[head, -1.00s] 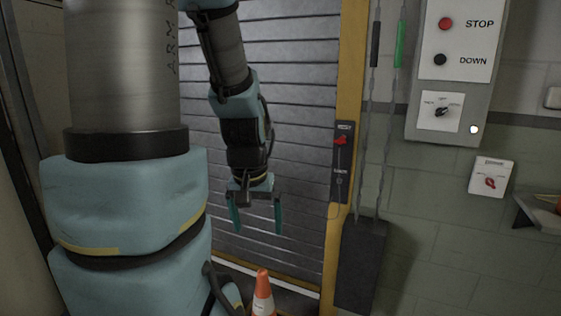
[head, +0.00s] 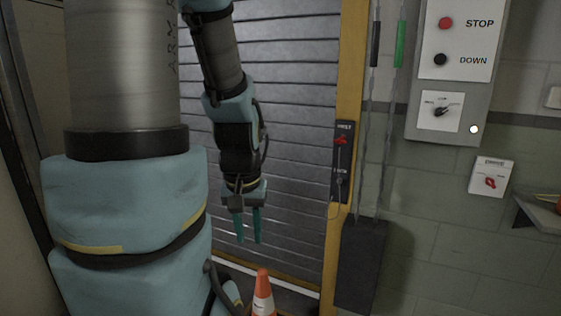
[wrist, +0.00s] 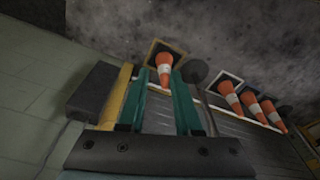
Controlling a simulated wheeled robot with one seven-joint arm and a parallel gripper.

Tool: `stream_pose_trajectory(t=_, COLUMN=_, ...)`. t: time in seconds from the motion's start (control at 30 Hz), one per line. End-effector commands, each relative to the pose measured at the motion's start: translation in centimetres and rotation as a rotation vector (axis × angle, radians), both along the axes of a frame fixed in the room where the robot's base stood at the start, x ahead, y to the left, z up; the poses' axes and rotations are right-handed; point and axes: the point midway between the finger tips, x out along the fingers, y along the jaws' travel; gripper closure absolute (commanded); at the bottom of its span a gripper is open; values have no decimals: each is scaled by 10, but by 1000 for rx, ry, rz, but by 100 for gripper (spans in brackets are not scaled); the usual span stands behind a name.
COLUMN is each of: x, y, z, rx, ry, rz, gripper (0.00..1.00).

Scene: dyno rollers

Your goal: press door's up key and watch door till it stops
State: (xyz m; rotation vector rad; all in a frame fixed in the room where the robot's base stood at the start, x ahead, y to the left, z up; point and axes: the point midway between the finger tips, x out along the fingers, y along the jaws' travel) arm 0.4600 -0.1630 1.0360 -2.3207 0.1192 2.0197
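The door (head: 295,110) is a grey slatted roller door in a yellow frame (head: 348,80); its slats reach down near the floor. The control panel (head: 471,110) on the wall at upper right shows a red STOP button (head: 446,23), a black DOWN button (head: 440,60) and a rotary switch (head: 440,111). The panel's top is cut off, and no up key is visible. My gripper (head: 248,240) hangs in front of the door, pointing down, well left of the panel. In the wrist view, its two teal fingers (wrist: 161,75) are apart with nothing held between them.
An orange cone (head: 263,293) stands below my gripper; several cones (wrist: 230,97) show in the wrist view. A dark box (head: 362,265) hangs below cords right of the door. A small red-knob switch (head: 490,182) and a shelf (head: 540,213) are at right.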

Motion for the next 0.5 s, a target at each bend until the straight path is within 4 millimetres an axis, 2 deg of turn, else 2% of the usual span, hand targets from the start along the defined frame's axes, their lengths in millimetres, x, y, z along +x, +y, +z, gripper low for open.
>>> stream_pose_trajectory(t=0.03, x=0, y=0, z=0, rx=0, ry=0, rz=0, gripper=74)
stream_pose_trajectory(t=0.27, x=0, y=0, z=0, rx=0, ry=0, rz=0, gripper=100)
stream_pose_trajectory(t=0.5, x=0, y=0, z=0, rx=0, ry=-1, rz=0, gripper=100)
